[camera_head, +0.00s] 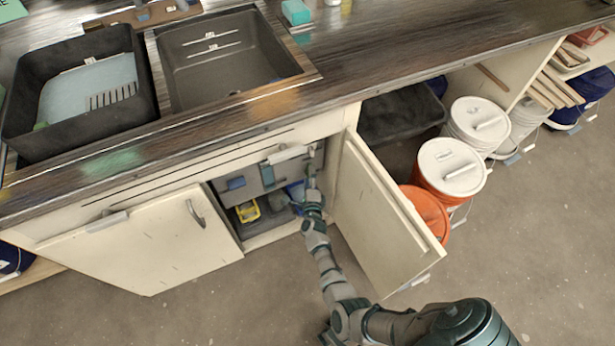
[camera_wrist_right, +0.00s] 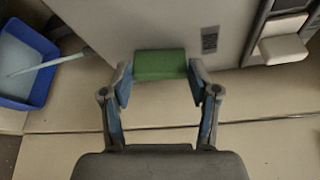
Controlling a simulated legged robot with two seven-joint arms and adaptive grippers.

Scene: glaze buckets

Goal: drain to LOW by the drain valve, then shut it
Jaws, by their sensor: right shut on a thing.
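My right gripper (camera_head: 311,180) reaches into the open cabinet under the counter. In the right wrist view its two fingers (camera_wrist_right: 161,82) are shut on a green block-shaped handle (camera_wrist_right: 160,64), which looks like the drain valve's handle. The handle stands in front of a pale grey panel (camera_wrist_right: 185,28); its pipework is hidden. In the head view the grey unit (camera_head: 262,178) in the cabinet is partly covered by my arm. The dark sink (camera_head: 225,70) above has two pale level lines on its back wall; I cannot read their labels or tell the liquid level. My left gripper is not in view.
A blue tub (camera_wrist_right: 25,68) with pale liquid and a stick stands left in the wrist view. The open cabinet door (camera_head: 385,210) is close to the right of my arm. Orange buckets (camera_head: 450,170) stand beyond it. A black tray (camera_head: 120,125) sits left of the sink.

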